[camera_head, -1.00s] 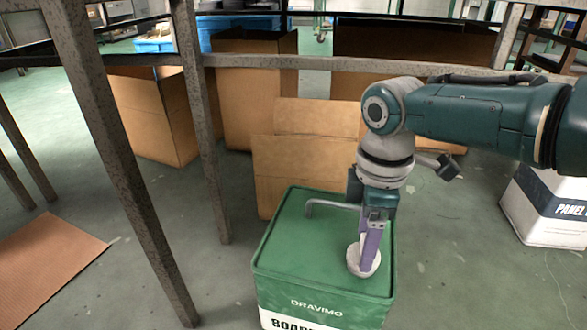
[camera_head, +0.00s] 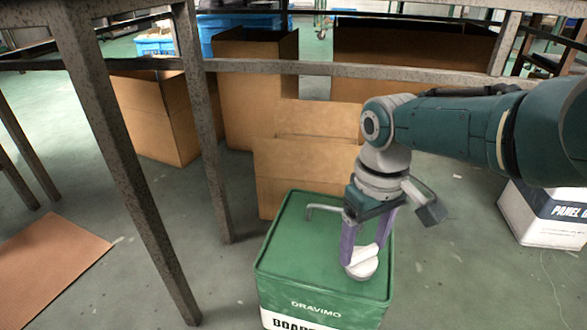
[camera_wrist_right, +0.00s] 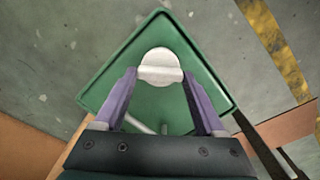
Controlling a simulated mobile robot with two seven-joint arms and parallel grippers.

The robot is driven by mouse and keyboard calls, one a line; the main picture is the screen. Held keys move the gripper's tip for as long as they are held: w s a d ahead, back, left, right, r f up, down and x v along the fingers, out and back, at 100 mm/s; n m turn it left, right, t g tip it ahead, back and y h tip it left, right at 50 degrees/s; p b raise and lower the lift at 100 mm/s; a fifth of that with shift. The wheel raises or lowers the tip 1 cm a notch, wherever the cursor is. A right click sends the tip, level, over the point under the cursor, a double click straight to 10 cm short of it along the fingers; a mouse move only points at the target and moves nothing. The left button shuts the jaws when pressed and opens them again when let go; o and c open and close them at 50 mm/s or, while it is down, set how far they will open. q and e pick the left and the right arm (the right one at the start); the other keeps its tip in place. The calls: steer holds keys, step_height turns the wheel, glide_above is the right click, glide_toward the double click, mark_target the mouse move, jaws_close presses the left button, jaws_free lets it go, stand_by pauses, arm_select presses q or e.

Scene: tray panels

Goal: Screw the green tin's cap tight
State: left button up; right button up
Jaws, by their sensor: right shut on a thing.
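The green tin (camera_head: 295,250) is a squarish container with a green top and the word DRAVIMO on its front. Its round pale cap (camera_head: 362,268), with a raised bar across it, sits at the top's right part near the front. My right gripper (camera_head: 366,249) comes down from above with its purple fingers on either side of the cap's bar, shut on it. In the right wrist view the cap (camera_wrist_right: 160,66) shows between the two fingertips (camera_wrist_right: 159,76), over the green top. Whether the cap is fully seated I cannot tell. My left gripper is not in view.
A bent grey handle (camera_head: 322,208) stands on the tin's top, close to the gripper. Cardboard boxes (camera_head: 290,165) stand right behind the tin. A metal frame leg (camera_head: 208,150) stands to its left. A white and dark tin (camera_head: 545,215) stands at the right, with open floor between.

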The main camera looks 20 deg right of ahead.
mark_target(364, 249)
steer(key=m, duration=0.4)
steer(key=shift+m, duration=0.3)
steer(key=shift+d+m, duration=0.1)
steer(key=shift+m, duration=1.8)
steer(key=o, duration=1.3)
steer(key=shift+p, duration=0.3)
step_height(364, 249, up, 10)
steer(key=p, duration=0.9)
steer(key=shift+p, duration=0.35)
